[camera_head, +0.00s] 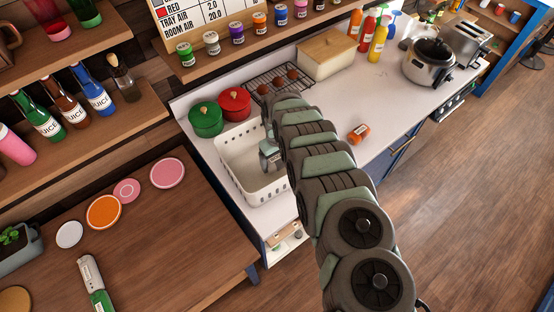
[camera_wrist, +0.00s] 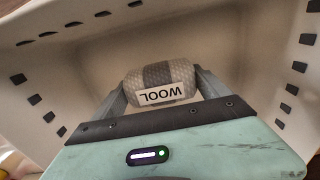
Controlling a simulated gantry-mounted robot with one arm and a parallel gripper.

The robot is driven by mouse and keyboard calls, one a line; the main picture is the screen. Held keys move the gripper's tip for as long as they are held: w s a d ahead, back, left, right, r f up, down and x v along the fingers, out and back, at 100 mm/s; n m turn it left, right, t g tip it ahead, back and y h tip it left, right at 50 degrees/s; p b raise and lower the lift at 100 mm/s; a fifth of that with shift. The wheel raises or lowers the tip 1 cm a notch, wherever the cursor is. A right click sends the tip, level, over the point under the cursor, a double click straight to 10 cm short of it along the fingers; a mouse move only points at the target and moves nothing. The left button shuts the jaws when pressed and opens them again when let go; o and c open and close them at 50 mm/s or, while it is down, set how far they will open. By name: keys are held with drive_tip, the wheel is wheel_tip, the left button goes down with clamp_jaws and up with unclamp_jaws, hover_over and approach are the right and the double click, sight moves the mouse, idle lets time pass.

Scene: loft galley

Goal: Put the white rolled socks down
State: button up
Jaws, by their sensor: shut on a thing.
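The rolled socks (camera_wrist: 158,76) are whitish with a grey band and a label reading WOOL. In the wrist view they sit between the two fingers of my gripper (camera_wrist: 161,92), which is shut on them. In the head view my gripper (camera_head: 270,157) reaches down into the white slotted basket (camera_head: 237,163) on the counter. The basket's inner walls (camera_wrist: 55,85) surround the socks in the wrist view. Whether the socks touch the basket floor, I cannot tell. My arm covers the basket's right side in the head view.
Green and red pots (camera_head: 205,119) stand behind the basket. A dark rack (camera_head: 262,82) and a lidded bread box (camera_head: 327,55) are farther back. An orange jar (camera_head: 358,133) lies on the counter, right of my arm, with clear counter around it.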

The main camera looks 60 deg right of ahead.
sight(277, 158)
drive_tip(key=shift+f+b, duration=0.35)
drive_tip(key=shift+f, duration=0.3)
drive_tip(key=o, duration=1.2)
drive_tip(key=shift+r, duration=0.1)
drive_tip(key=shift+r+p, duration=0.5)
drive_tip(key=shift+r, duration=0.3)
drive_tip(key=shift+w+d+r, duration=0.1)
drive_tip(key=shift+d+r, duration=0.05)
drive_tip(key=shift+r, duration=0.15)
wheel_tip(277, 158, up, 11)
drive_tip(key=b, duration=0.2)
